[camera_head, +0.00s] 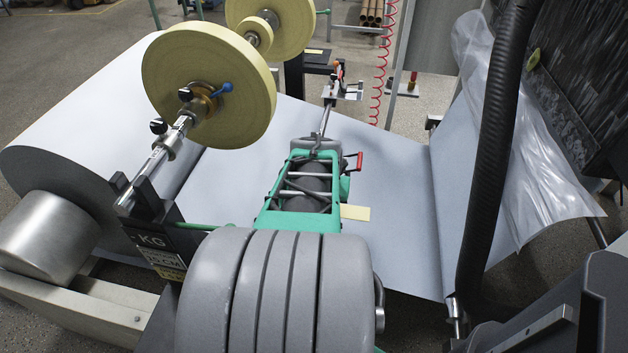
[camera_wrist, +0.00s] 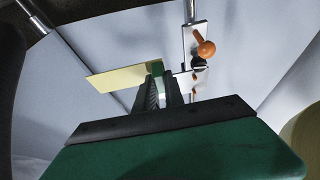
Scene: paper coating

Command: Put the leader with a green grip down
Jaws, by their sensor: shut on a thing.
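The leader is a flat pale-yellow strip (camera_wrist: 125,75) with a small green grip (camera_wrist: 157,68) at one end. In the wrist view my gripper (camera_wrist: 160,90) is shut on the green grip, with the strip sticking out to the left. In the head view part of the strip (camera_head: 355,212) shows at the right side of my green wrist, over the pale web. There my fingers and the green grip are hidden by my own arm. I cannot tell whether the strip touches anything below it.
A large yellow roll (camera_head: 208,85) sits on a shaft at the left. Ahead is a small metal plate (camera_head: 347,92) on a rod; a plate with an orange knob (camera_wrist: 206,48) shows in the wrist view. The wide pale web (camera_head: 395,180) spreads around. Clear film (camera_head: 520,150) hangs at the right.

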